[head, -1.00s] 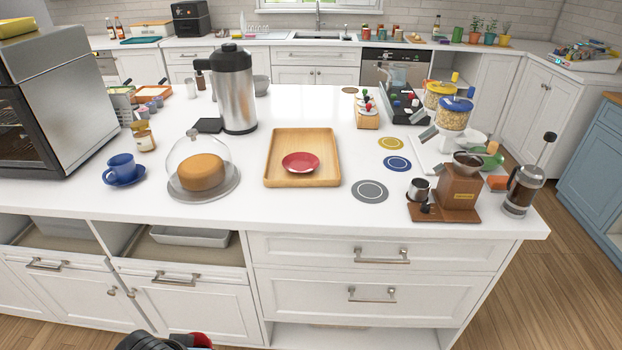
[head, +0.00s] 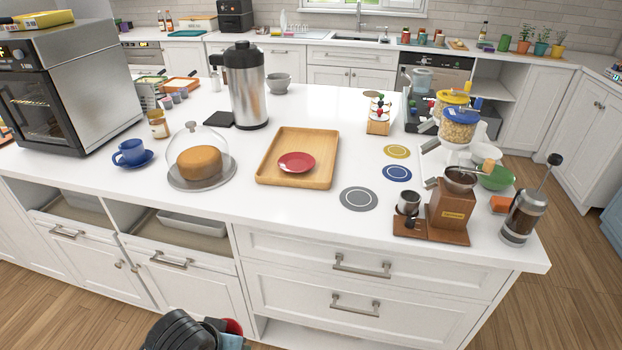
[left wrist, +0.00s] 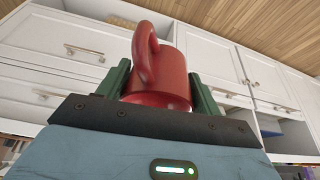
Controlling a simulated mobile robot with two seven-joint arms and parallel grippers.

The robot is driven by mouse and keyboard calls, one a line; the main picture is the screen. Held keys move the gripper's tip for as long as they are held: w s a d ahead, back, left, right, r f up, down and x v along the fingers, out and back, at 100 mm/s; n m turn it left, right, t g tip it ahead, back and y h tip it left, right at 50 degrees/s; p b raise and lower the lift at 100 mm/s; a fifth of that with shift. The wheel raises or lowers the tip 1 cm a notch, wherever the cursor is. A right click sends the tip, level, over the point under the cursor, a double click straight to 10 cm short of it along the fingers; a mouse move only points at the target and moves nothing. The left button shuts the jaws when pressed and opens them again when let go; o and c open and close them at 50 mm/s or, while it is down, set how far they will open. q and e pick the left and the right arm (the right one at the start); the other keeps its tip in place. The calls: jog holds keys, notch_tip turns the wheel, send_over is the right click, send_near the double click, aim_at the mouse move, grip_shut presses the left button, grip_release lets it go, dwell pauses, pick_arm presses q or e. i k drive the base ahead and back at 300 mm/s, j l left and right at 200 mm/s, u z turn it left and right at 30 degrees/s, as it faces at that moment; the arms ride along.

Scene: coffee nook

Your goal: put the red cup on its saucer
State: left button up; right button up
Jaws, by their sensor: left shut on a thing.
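The red cup (left wrist: 165,75) is held between the two green fingers of my left gripper (left wrist: 157,88) in the left wrist view, its handle toward the upper left of that picture. In the head view my left gripper (head: 205,335) is at the bottom edge, low in front of the counter, with a bit of the red cup (head: 232,327) showing beside it. The red saucer (head: 297,162) lies empty on the wooden tray (head: 268,176) on the counter, well apart from the gripper. My right gripper is out of view.
A glass-domed cake (head: 200,163) and a blue cup (head: 129,152) stand left of the tray. A steel jug (head: 246,88) stands behind it. Grey coaster (head: 359,199) and coffee grinder (head: 452,205) are to the right. Bare counter lies in front of the tray.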

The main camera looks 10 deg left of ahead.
aim_at(297, 168)
jog(key=l, duration=0.7)
jog(key=i+l, duration=0.1)
jog(key=l, duration=0.65)
